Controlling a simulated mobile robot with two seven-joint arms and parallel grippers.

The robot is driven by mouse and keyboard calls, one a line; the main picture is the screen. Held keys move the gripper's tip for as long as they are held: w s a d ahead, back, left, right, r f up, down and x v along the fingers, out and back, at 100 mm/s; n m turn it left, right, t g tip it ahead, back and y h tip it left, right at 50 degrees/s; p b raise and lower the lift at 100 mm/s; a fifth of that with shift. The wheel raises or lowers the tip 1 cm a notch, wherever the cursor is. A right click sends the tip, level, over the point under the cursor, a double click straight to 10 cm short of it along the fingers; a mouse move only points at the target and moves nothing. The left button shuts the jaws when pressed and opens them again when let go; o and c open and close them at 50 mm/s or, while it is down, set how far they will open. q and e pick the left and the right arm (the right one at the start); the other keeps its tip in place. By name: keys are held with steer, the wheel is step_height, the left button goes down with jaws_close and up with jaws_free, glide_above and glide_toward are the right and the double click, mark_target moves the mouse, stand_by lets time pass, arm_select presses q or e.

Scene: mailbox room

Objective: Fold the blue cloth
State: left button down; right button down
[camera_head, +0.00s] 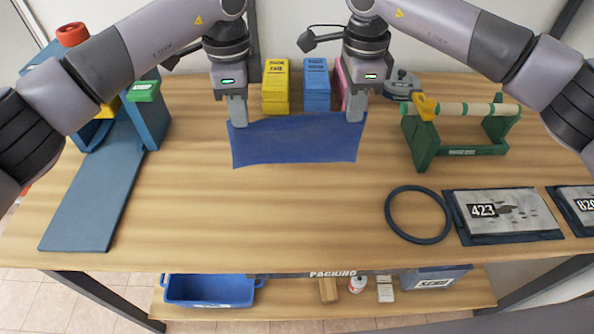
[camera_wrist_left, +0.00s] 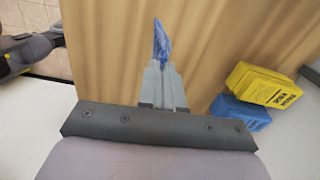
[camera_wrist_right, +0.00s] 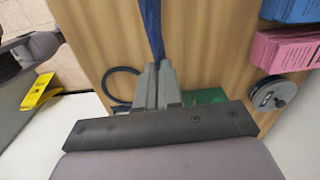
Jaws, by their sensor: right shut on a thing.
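The blue cloth (camera_head: 297,140) is stretched between my two grippers above the middle back of the table. Its top edge runs from one gripper to the other, and its lower edge is straight and free. I cannot tell if the lower edge touches the table. My left gripper (camera_head: 237,122) is shut on the cloth's upper left corner; a bit of cloth (camera_wrist_left: 161,42) shows at the fingertips in the left wrist view. My right gripper (camera_head: 356,117) is shut on the upper right corner; the cloth (camera_wrist_right: 151,28) runs out from its fingers in the right wrist view.
Yellow (camera_head: 275,88) and blue (camera_head: 316,86) stacks stand behind the cloth. A blue stand with a flat board (camera_head: 95,195) is at left. A green roll holder (camera_head: 462,138), a dark ring (camera_head: 388,212) and a plate marked 423 (camera_head: 505,212) are at right. The front middle of the table is clear.

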arm_select(q)
steer(key=shift+r, duration=0.7)
arm_select(e)
steer(key=shift+r, duration=0.7)
arm_select(q)
steer(key=shift+d, duration=0.1)
